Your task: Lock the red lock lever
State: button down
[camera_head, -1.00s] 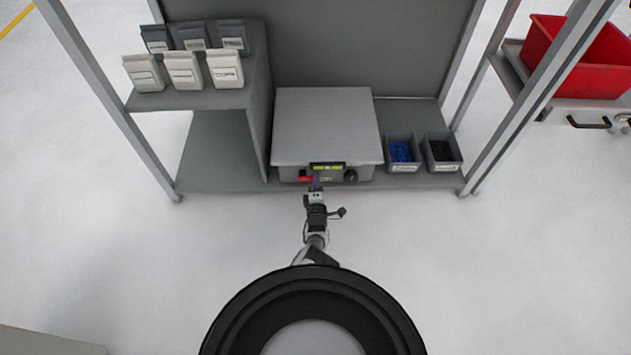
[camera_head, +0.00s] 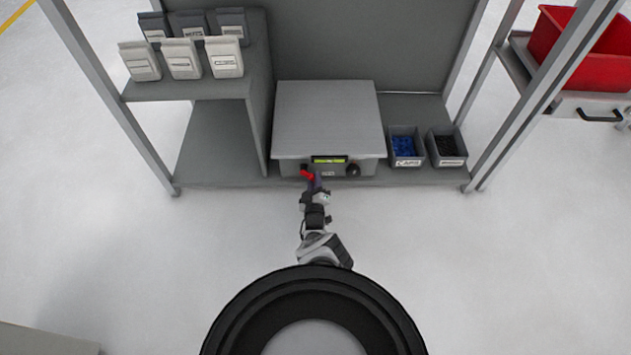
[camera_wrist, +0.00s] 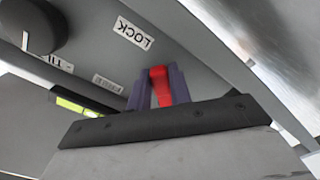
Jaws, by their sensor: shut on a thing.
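The red lock lever (camera_head: 306,172) is on the front face of a grey box-shaped machine (camera_head: 328,115), left of its lit display. In the head view it slants out from the panel down toward my gripper (camera_head: 316,186). In the wrist view the red lever (camera_wrist: 160,82) shows between the two purple-grey fingers of my gripper (camera_wrist: 158,88), which is shut on it. A label reading LOCK (camera_wrist: 134,33) is on the panel near the lever. The fingers hide part of the lever.
A green display (camera_head: 329,160) and a black knob (camera_head: 353,169) are right of the lever. Bins of blue caps (camera_head: 404,147) and dark parts (camera_head: 446,148) stand right of the machine. Several pouches (camera_head: 183,58) stand on a left shelf. The floor in front is clear.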

jog(key=shift+w+a+m, duration=0.15)
jog(key=shift+m, duration=0.25)
jog(key=c, duration=1.6)
grip_release()
jog(key=shift+o, duration=0.2)
jog(key=shift+f, duration=0.1)
